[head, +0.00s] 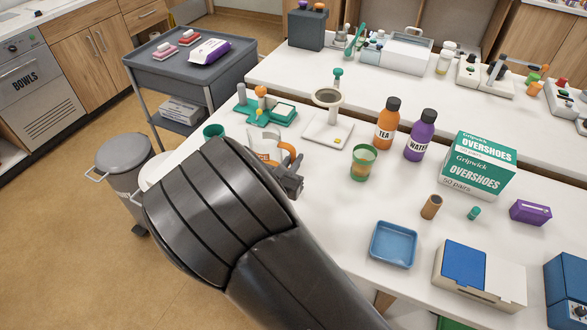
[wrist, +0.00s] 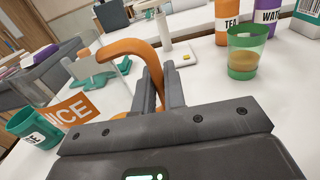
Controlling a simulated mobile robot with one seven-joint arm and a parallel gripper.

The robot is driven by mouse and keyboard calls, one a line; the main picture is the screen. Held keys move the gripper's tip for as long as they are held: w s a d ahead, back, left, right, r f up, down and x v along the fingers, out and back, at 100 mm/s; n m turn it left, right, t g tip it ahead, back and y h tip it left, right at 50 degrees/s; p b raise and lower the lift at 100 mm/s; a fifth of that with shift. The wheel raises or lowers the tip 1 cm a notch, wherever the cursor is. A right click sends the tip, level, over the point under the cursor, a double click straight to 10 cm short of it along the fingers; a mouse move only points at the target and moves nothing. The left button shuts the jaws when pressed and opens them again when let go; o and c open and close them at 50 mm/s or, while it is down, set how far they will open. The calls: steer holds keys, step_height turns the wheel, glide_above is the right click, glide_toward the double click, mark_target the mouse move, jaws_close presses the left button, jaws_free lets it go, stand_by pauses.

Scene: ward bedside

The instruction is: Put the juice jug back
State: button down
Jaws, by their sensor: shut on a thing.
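The juice jug (head: 264,147) is at the left part of the white table, mostly hidden behind my arm in the head view. Its orange handle (wrist: 137,48) curves up between my fingers in the wrist view, and its orange panel (wrist: 72,112) shows part of the word JUICE. My gripper (wrist: 161,88) is shut on the handle; in the head view my gripper (head: 291,180) shows just past my arm. The jug's base is hidden, so I cannot tell whether it touches the table.
A green cup (head: 213,131) stands left of the jug. A green-tinted glass (head: 363,162) with brownish drink, a tea bottle (head: 387,124) and a water bottle (head: 421,135) stand to the right. Behind are a green stand (head: 284,112) and a white stand (head: 328,131). A blue tray (head: 393,244) is in front.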

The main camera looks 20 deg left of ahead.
steer(key=shift+f, duration=1.7)
steer(key=c, duration=1.5)
jaws_free()
